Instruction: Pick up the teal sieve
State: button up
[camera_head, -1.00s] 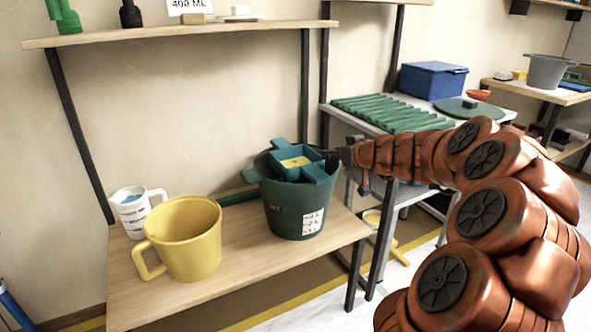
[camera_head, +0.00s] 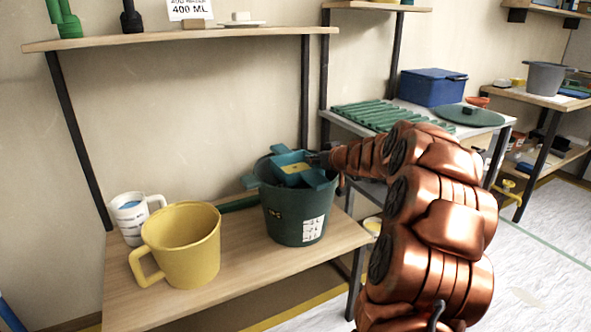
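The teal sieve (camera_head: 289,158) is a square frame with tabs sticking out at its sides and a yellow patch inside. It sits slightly tilted at the mouth of the dark green bucket (camera_head: 285,219), on the wooden table. My gripper (camera_head: 319,160) is at the sieve's right edge, reaching in from the right. It is small and dark here, and its fingers are partly hidden, so I cannot tell whether they are closed on the sieve.
A yellow jug (camera_head: 182,245) and a white measuring cup (camera_head: 130,217) stand left of the bucket. A green rod (camera_head: 238,203) lies behind them. A wooden shelf (camera_head: 190,37) runs above the table. A blue box (camera_head: 432,86) stands on the side table at the right.

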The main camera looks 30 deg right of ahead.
jog(key=shift+w+f, duration=0.4)
jog(key=shift+w, duration=0.25)
jog(key=shift+c, duration=0.4)
grip_shut()
